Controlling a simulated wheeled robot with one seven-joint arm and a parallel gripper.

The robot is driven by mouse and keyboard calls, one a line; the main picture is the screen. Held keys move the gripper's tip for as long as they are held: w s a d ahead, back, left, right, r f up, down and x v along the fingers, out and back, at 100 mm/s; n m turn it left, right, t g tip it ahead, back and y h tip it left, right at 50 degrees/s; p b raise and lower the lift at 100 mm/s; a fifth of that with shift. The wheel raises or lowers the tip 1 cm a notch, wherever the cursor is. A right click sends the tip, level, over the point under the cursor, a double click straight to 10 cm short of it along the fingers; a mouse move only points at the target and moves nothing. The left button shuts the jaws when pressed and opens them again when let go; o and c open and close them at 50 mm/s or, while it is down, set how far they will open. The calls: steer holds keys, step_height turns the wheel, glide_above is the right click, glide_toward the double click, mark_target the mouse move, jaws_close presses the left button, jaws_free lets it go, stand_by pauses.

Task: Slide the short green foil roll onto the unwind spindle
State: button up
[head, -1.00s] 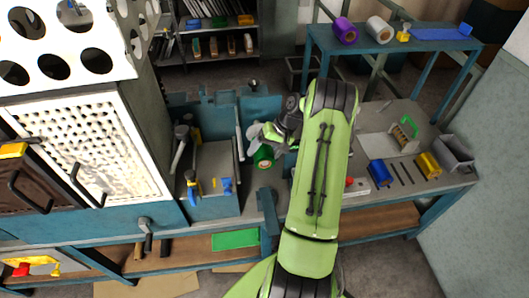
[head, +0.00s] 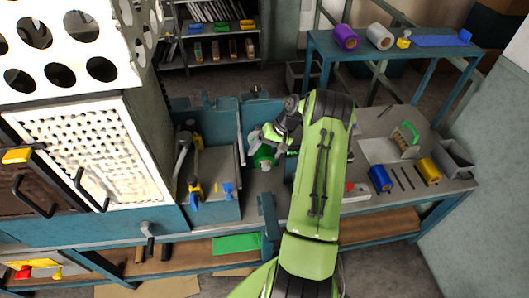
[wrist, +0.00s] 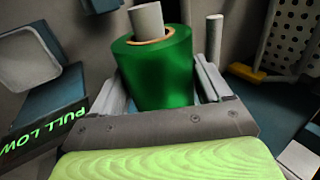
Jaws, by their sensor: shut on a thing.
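The short green foil roll (wrist: 157,75) is between the two fingers of my gripper (wrist: 162,88), which is shut on it. A tan core ring shows at the roll's end. A plain grey cylinder, seemingly the unwind spindle (wrist: 146,20), sticks out of that core in the wrist view. The roll looks to be around it, but how far along is hidden. In the head view, the roll (head: 264,154) is beside the blue machine frame, partly covered by my gripper (head: 268,138). A pale round end shows at the roll's lower side.
A thin grey post (wrist: 214,42) stands right of the roll. On the bench at right are a blue roll (head: 380,178) and a yellow roll (head: 428,171). Purple (head: 346,37) and silver (head: 379,36) rolls lie on the back shelf.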

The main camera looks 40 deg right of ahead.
steer(key=o, duration=1.2)
steer(key=shift+o, duration=0.2)
steer(key=p+v, duration=0.2)
steer(key=v, duration=1.4)
steer(key=shift+w, duration=0.1)
